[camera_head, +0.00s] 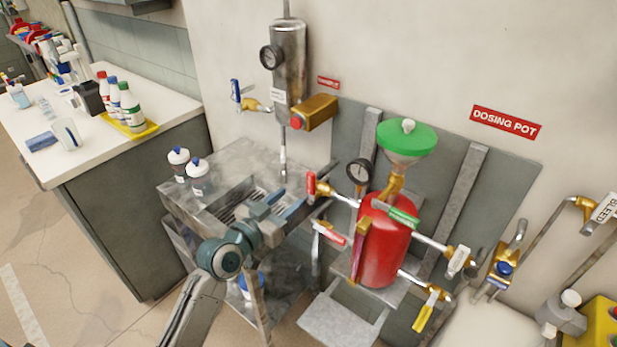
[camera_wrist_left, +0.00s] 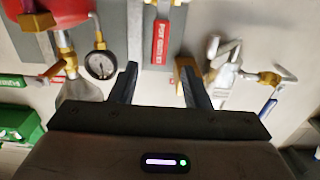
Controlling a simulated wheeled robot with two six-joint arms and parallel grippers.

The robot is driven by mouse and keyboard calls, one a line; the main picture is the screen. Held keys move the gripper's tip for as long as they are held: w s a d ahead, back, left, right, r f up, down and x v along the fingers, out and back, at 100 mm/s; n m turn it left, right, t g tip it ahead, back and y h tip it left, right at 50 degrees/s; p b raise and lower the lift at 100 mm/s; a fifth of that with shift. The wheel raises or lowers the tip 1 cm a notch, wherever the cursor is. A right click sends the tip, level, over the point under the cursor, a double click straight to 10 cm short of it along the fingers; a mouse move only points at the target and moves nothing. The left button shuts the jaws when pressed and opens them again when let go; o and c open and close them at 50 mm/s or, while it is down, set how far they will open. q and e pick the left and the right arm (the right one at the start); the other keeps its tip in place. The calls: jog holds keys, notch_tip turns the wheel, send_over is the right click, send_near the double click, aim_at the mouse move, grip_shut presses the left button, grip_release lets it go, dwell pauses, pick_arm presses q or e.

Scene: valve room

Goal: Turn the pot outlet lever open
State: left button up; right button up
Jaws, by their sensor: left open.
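The red dosing pot (camera_head: 382,245) hangs on a grey wall panel under a green funnel (camera_head: 406,140). Around it are a red lever (camera_head: 311,183) at upper left, a red-and-white lever (camera_head: 331,235) at lower left, a green lever (camera_head: 403,217) across its front, a white tagged lever (camera_head: 459,261) at right and a yellow lever (camera_head: 427,311) at lower right. I cannot read which is the outlet lever. My left gripper (camera_head: 280,207) is open and empty, left of the pot and apart from these levers. In the left wrist view its fingers (camera_wrist_left: 158,88) have nothing between them.
A grey metal stand (camera_head: 175,200) with white bottles is behind and left of my left gripper. A gauge (camera_head: 360,171) and brass fittings crowd the pot. A white counter (camera_head: 150,110) is at left. Bleed pipework (camera_head: 580,205) is at right.

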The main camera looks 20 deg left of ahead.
aim_at(309, 183)
pick_arm(q)
jog(key=p+x, duration=0.2)
jog(key=x, duration=0.7)
jog(key=shift+w+d+f, duration=0.1)
jog(key=shift+w, duration=0.05)
jog(key=shift+c, duration=0.4)
grip_shut()
